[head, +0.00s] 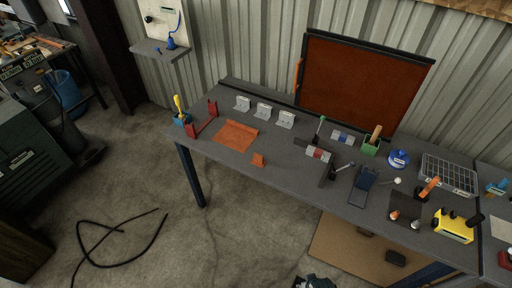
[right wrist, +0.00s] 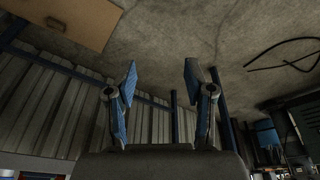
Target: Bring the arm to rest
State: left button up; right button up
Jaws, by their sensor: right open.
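My right gripper (right wrist: 160,80) shows in the right wrist view with its two blue-padded fingers spread wide apart and nothing between them. Behind the fingers are bare concrete floor and a corrugated wall, in a view that looks upside down. My left gripper is in neither view. In the head view no arm is clearly seen; a small dark shape (head: 315,282) is cut off at the bottom edge, and I cannot tell what it is.
A long grey workbench (head: 215,150) stands along the corrugated wall, with an orange cloth (head: 235,133), a yellow tool (head: 454,227) and a compartment box (head: 449,175) on it. A black cable (head: 120,240) lies on open floor. A brown board (head: 350,245) is under the bench.

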jog(key=s+f+g+b, duration=0.1)
jog(key=s+f+b, duration=0.15)
jog(key=f, duration=0.85)
jog(key=s+f+b, duration=0.1)
jog(key=s+f, duration=0.2)
jog(key=f, duration=0.8)
pick_arm(q)
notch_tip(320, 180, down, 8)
jog(key=b, duration=0.4)
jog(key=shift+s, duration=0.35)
pick_arm(e)
jog(key=s+d+f, duration=0.1)
jog(key=s+f, duration=0.7)
jog(key=s+d+f+g, duration=0.1)
jog(key=s+d+f, duration=0.1)
jog(key=s+f, duration=0.6)
jog(key=shift+d, duration=0.25)
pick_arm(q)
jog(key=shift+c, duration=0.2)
pick_arm(e)
jog(key=shift+c, duration=0.2)
